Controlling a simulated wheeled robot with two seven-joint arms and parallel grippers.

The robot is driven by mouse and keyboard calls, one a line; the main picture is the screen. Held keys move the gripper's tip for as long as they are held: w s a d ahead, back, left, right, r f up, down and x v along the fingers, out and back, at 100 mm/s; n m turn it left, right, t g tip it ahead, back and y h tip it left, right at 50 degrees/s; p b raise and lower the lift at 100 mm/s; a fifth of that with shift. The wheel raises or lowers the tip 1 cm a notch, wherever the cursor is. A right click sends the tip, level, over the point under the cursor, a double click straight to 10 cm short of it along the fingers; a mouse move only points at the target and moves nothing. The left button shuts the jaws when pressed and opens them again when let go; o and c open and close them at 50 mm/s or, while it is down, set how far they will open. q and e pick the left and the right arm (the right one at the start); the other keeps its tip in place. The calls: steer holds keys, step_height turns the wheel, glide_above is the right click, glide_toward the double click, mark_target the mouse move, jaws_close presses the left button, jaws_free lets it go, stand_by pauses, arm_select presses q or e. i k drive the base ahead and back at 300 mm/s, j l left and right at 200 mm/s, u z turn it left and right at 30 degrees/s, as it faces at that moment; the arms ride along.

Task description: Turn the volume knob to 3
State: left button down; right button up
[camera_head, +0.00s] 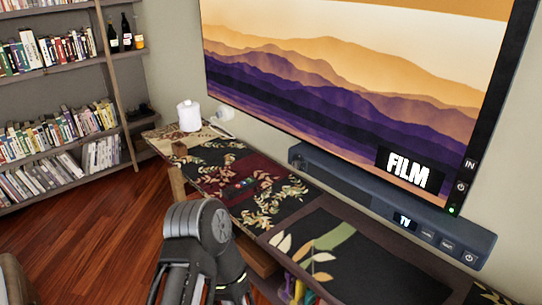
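I cannot make out a volume knob in the head view. A long dark soundbar (365,197) stands along the wall below the television. Its right part has a small lit display (404,221) reading "TV" and several small buttons (447,244). A dark grey arm link of mine rises at the bottom centre, in front of the cabinet. It hides part of the cabinet's front edge. I see no fingertips of either gripper, so neither can be judged.
A large television (330,90) hangs on the wall, reading "FILM". The low cabinet (235,155) has a patterned leaf-print top, with a white object (188,115) at its far end. Bookshelves (60,100) stand at the left. The wooden floor (100,210) is clear at centre left.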

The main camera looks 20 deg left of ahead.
mark_target(296, 164)
steer(key=i+j, duration=0.2)
steer(key=j, duration=0.2)
steer(key=i+j+z, duration=0.15)
steer(key=j, duration=0.3)
steer(key=i+j, duration=0.2)
steer(key=j, duration=0.2)
steer(key=i+j+z, duration=0.15)
steer(key=j, duration=0.3)
steer(key=i+j, duration=0.15)
steer(key=j, duration=0.3)
steer(key=i+j+z, duration=0.1)
steer(key=j, duration=0.35)
steer(key=i+j+z, duration=0.1)
steer(key=j, duration=0.4)
steer(key=i+j, duration=0.15)
steer(key=j, duration=0.75)
steer(key=k+j+z, duration=0.1)
steer(key=j, duration=0.4)
steer(key=k+j, duration=0.1)
steer(key=j, duration=0.35)
steer(key=j+z, duration=0.1)
steer(key=j, duration=0.4)
steer(key=k+j+z, duration=0.1)
steer(key=j, duration=0.35)
steer(key=k, duration=0.05)
